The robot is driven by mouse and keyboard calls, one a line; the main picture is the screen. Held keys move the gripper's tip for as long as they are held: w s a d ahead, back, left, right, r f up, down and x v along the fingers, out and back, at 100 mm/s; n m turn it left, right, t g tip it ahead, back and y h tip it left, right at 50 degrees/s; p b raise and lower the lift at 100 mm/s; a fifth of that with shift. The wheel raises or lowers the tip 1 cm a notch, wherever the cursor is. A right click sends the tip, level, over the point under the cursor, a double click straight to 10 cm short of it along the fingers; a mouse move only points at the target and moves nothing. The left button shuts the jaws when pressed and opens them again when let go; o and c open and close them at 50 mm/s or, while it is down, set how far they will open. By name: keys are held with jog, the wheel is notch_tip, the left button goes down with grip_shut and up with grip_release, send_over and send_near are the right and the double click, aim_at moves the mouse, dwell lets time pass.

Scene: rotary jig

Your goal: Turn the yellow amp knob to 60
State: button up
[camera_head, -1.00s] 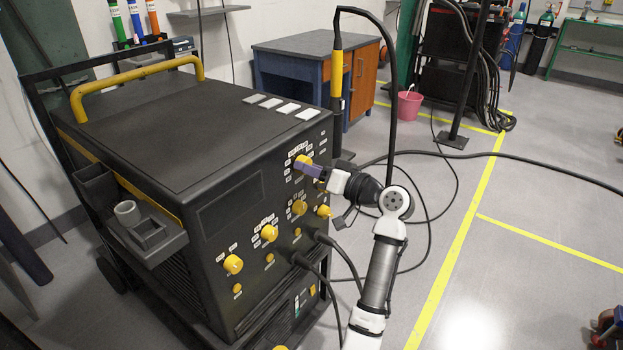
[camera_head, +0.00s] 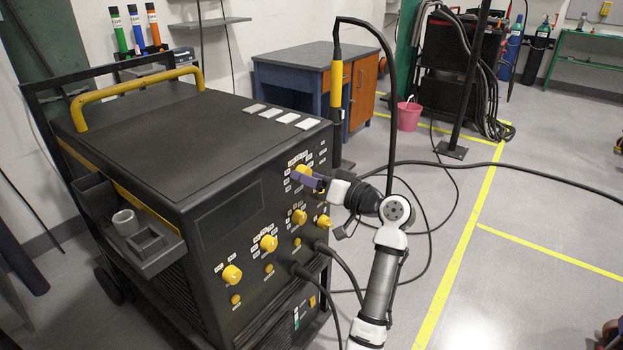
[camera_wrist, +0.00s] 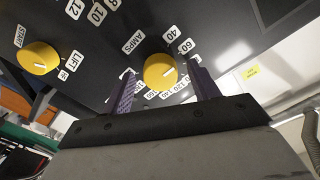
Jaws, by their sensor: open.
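The yellow amp knob (camera_wrist: 160,71) sits on the black panel under the AMPS label in the wrist view. Its white mark lies on the right side of its face; the exact number it points to is hard to tell. The 60 label (camera_wrist: 186,46) is up and right of the knob, beside the 40 label. My gripper (camera_wrist: 162,72) is open, with one purple finger on each side of the knob. Whether the fingers touch it is unclear. In the head view my gripper (camera_head: 312,181) is at the upper right knob (camera_head: 303,170), which it partly covers.
Other yellow knobs, such as the big one (camera_head: 268,243), stick out of the black machine's front. Another knob (camera_wrist: 38,57) is at left in the wrist view. Black cables (camera_head: 345,262) leave the panel below my gripper. The floor to the right is mostly clear.

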jog(key=b+v, duration=0.1)
jog(key=v, duration=1.2)
jog(key=shift+s+d, duration=0.25)
jog(key=shift+d, duration=0.1)
